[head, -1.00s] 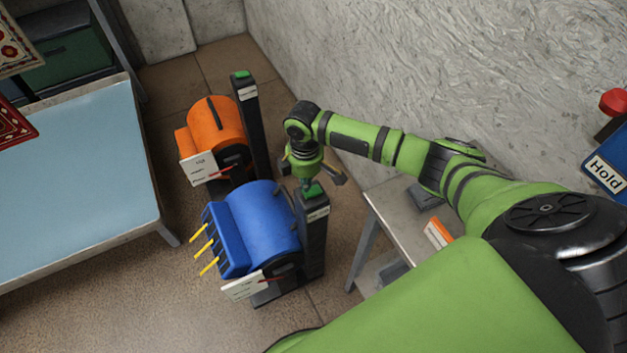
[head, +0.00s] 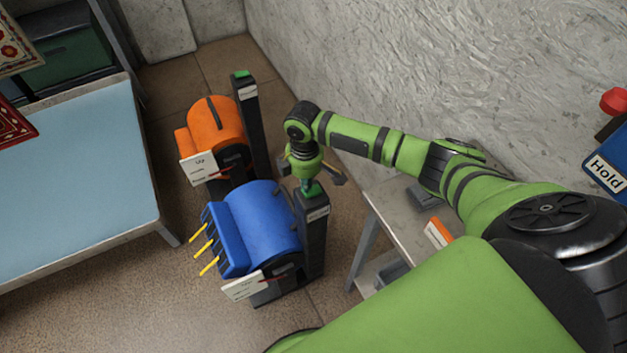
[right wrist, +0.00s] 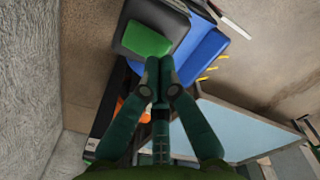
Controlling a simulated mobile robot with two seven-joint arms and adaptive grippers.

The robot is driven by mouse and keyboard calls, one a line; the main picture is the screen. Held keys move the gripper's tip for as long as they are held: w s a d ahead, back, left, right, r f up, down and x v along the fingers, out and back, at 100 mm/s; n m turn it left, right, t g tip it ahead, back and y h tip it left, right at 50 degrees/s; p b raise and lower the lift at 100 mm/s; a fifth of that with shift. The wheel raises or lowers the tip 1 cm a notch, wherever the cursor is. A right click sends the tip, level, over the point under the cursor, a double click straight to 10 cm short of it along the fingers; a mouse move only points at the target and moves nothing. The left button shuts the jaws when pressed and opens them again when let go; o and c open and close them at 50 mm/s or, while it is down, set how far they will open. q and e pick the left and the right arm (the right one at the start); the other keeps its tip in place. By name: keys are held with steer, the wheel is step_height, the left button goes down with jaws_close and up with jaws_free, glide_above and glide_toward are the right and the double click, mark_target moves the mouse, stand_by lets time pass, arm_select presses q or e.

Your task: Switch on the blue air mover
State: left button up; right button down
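The blue air mover (head: 262,222) stands on the floor, with several yellow strips sticking out of its left side. A dark post (head: 313,235) stands at its right, with a green button (head: 314,190) on top. The button also shows in the right wrist view (right wrist: 147,40). My right gripper (head: 307,185) points down at this button. In the right wrist view its fingers (right wrist: 159,62) are together, empty, with tips at the button's edge. I cannot tell whether they touch it. My left gripper is not in view.
An orange air mover (head: 214,127) stands behind the blue one, with its own green-topped post (head: 250,120). A light blue table (head: 75,185) is at left. A grey bench (head: 384,205) stands right of the post, near the rough wall (head: 430,70).

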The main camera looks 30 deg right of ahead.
steer(key=shift+f+b, duration=0.6)
steer(key=shift+f, duration=0.65)
stand_by(0.3)
steer(key=shift+r, duration=0.15)
step_height(320, 180, up, 7)
steer(key=p, duration=0.8)
steer(key=shift+a, duration=0.1)
stand_by(0.4)
